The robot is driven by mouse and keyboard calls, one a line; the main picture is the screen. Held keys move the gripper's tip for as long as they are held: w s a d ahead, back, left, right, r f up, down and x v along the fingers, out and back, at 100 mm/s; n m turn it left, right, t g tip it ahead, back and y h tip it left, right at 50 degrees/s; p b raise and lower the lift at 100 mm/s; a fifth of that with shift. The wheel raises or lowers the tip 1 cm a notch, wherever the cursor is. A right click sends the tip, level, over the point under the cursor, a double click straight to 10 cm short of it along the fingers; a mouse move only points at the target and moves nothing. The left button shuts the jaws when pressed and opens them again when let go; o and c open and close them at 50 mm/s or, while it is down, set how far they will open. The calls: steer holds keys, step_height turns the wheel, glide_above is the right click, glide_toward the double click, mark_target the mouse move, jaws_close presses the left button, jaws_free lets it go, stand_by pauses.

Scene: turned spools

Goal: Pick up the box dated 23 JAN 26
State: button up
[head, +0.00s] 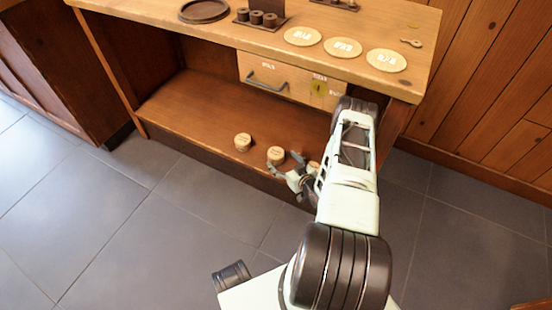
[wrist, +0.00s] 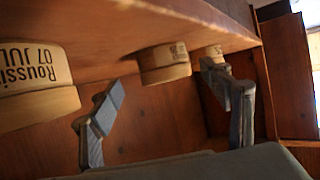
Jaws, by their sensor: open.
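Three round pale wooden boxes stand in a row on the low shelf: a left box (head: 243,142), a middle box (head: 276,155) and a right box (head: 313,167) partly hidden by my arm. In the wrist view a near box (wrist: 35,88) at the left edge reads "Roussi…" and "07 JUL", cut off by the frame. A box between my fingers in that view (wrist: 164,63) and a farther box (wrist: 207,54) carry print too small to read. I cannot tell which is dated 23 JAN 26. My gripper (head: 292,176) is open and empty beside the middle box; its fingers (wrist: 170,108) are spread apart.
The wooden bench top (head: 345,45) overhangs the shelf (head: 190,105). A drawer with a handle (head: 267,84) hangs beneath it. Three labelled discs (head: 343,47), a dark round tray (head: 204,11) and a spool stand (head: 262,22) are on top. The tiled floor in front is clear.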

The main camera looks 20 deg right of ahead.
mark_target(276, 155)
steer(key=x, duration=0.1)
steer(key=b+x, duration=0.1)
steer(key=x, duration=0.1)
steer(key=b+x, duration=0.1)
steer(key=x, duration=0.1)
steer(key=shift+w+a+r, duration=0.15)
steer(key=shift+a+r, duration=0.1)
steer(key=shift+a, duration=0.1)
steer(key=shift+c, duration=0.3)
steer(key=c, duration=1.1)
